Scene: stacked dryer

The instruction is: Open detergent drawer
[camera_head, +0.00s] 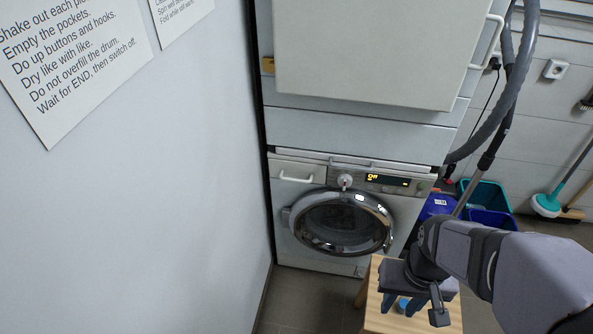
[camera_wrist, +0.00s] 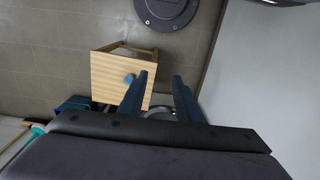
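The detergent drawer (camera_head: 297,172) is the white panel with a bar handle at the upper left of the lower machine (camera_head: 320,250). It looks closed, flush with the front. The machine's round glass door (camera_head: 343,222) is shut below it. My gripper (camera_head: 402,306) is low and to the right of the drawer, above the wooden stool and apart from the machine. In the wrist view my gripper's two blue fingers (camera_wrist: 163,76) stand apart with nothing between them. The drawer cannot be made out in the wrist view.
The wooden stool (camera_head: 378,318) stands before the machine's right side; it also shows in the wrist view (camera_wrist: 108,75), with a small blue item (camera_wrist: 130,78) on top. A wall (camera_head: 170,180) borders the left. Blue bins (camera_head: 490,205) stand right. Floor (camera_head: 315,295) before the machine is clear.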

